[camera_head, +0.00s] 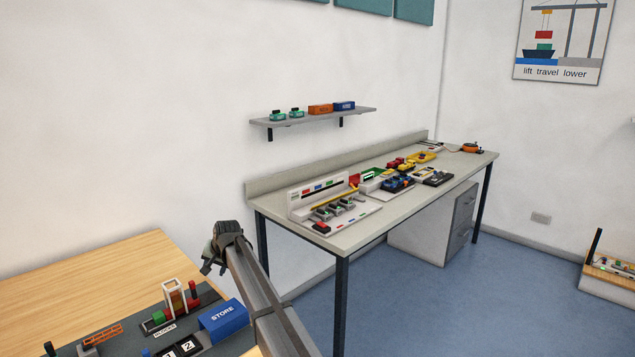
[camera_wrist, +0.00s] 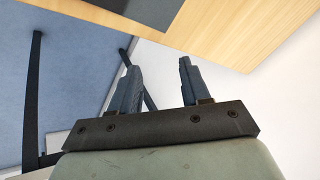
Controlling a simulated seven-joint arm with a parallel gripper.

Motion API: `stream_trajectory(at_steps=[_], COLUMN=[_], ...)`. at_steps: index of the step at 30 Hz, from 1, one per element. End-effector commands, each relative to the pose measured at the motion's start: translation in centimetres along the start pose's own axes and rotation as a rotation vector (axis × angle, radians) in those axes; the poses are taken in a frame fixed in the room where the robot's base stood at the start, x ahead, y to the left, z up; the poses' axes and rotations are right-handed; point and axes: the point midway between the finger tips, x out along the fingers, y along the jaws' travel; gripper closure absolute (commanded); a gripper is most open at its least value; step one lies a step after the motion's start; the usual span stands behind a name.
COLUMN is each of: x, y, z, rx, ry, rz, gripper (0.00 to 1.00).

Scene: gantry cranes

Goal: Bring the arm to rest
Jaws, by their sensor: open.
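My gripper (camera_wrist: 160,88) shows in the wrist view with its two dark fingers apart and nothing between them. In the head view my gripper (camera_head: 208,262) is at the end of my grey arm, which rises from the bottom edge. It is in the air, over or beside the right edge of the wooden table (camera_head: 90,262); its exact height cannot be told. It appears to touch nothing. In the wrist view the wooden table (camera_wrist: 215,45) shows beyond the fingers, apart from them.
A dark mat on the table carries a blue STORE box (camera_head: 222,318), an upright frame with coloured blocks (camera_head: 175,298) and an orange lattice piece (camera_head: 103,334). A grey workbench (camera_head: 415,205) with several models stands behind. A wall shelf (camera_head: 312,118) hangs above it. Blue floor is open at right.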

Motion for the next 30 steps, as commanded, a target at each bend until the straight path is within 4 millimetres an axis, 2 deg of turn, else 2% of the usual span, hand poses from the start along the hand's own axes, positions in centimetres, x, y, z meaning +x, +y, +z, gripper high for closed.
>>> stream_trajectory(at_steps=[1,8,14,20,22,26,30], x=[0.8,3.5,5.5,7.8,8.7,10.4,11.9], y=[1.6,6.2,10.7,16.5,19.1,25.2,31.6], z=[-0.2,-1.6,-0.7,2.6,4.3,8.6,13.7], rx=[-0.043,-0.220,-0.283,-0.272,-0.264,-0.244,-0.220], ry=[0.027,0.147,0.173,0.116,0.086,0.016,-0.068], rz=[-0.017,-0.067,-0.050,0.001,0.025,0.080,0.137], gripper=[0.53,0.53,0.53,0.53,0.53,0.53,0.53])
